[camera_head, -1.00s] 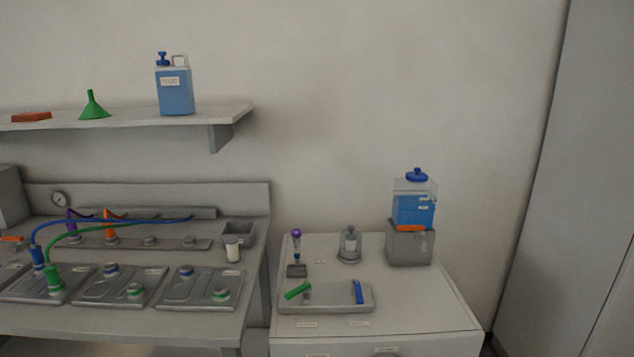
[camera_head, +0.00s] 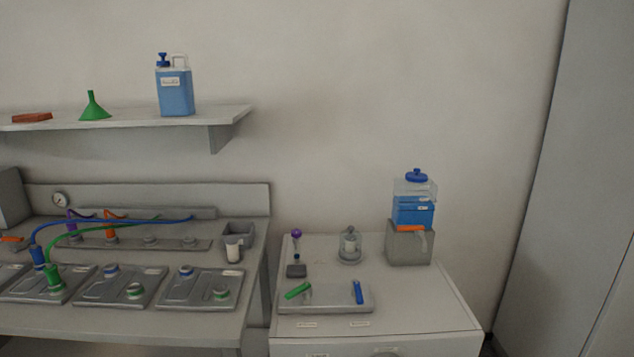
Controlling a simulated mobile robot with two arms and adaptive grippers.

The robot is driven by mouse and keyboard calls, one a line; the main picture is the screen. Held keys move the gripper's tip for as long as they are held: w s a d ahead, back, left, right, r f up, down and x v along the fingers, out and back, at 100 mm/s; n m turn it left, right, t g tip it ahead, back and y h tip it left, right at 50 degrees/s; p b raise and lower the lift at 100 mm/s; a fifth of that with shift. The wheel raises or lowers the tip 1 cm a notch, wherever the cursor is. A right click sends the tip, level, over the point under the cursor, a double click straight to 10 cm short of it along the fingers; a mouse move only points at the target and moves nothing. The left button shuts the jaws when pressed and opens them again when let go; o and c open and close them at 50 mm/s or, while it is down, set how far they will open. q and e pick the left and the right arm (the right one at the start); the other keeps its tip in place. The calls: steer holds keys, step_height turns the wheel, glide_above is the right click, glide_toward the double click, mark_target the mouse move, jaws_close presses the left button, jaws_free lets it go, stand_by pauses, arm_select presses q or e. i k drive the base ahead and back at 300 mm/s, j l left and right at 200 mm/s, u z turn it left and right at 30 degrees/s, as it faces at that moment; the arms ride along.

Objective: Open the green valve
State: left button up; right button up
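No part labelled as the green valve can be singled out with certainty. A green connector (camera_head: 52,277) with a green hose stands upright on the left grey plate (camera_head: 22,291) of the bench. Green-ringed round fittings sit on the middle plate (camera_head: 110,300) and the right plate (camera_head: 180,298), one at the middle (camera_head: 135,290) and one at the right (camera_head: 221,293). A green-handled piece (camera_head: 297,290) lies in the grey tray (camera_head: 325,304) on the cabinet. Neither of my grippers is in view.
A blue connector (camera_head: 38,257) with a blue hose stands beside the green one. A shelf (camera_head: 150,119) above holds a green funnel (camera_head: 94,106) and a blue jug (camera_head: 175,92). The cabinet's right front is clear.

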mark_target(299, 291)
steer(key=i+l, duration=0.1)
steer(key=i, duration=0.25)
steer(key=i+l, duration=0.15)
steer(key=i, duration=0.25)
steer(key=i+l+u, duration=0.1)
steer(key=i, duration=0.25)
